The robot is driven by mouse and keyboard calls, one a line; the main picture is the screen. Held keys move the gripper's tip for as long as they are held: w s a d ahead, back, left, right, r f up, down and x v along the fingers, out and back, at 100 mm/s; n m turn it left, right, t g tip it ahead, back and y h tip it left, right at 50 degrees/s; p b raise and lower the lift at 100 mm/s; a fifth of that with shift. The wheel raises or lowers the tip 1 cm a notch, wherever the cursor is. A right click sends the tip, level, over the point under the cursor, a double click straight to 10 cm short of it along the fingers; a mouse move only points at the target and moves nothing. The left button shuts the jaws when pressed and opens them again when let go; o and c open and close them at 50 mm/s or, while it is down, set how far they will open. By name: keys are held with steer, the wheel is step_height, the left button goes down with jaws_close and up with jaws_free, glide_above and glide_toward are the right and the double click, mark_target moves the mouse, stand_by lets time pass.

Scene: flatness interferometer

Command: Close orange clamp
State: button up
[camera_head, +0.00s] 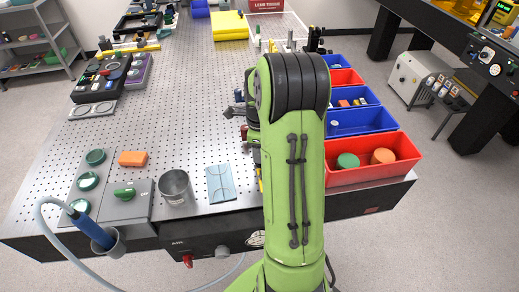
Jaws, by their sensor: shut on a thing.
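My green arm with black bands (294,170) stands up through the middle right of the view and covers part of the optical table. My gripper is hidden behind it. I cannot make out an orange clamp for certain. Small dark metal parts (236,110) show just left of my arm, partly covered by it. An orange block (132,158) lies on the perforated table (190,105) at the left front; I cannot tell that it is a clamp.
Red and blue bins (361,120) line the right edge. A metal cup (174,187), a blue-grey cloth (220,184) and a grey tray with green parts (124,206) are at the front. A blue-handled tool (90,229) hangs at the front left. The table's middle left is clear.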

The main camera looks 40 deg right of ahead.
steer(key=shift+r, duration=0.1)
steer(key=o, duration=1)
steer(key=shift+o, duration=0.2)
step_height(320, 180, up, 16)
steer(key=p, duration=0.3)
steer(key=shift+f, duration=0.2)
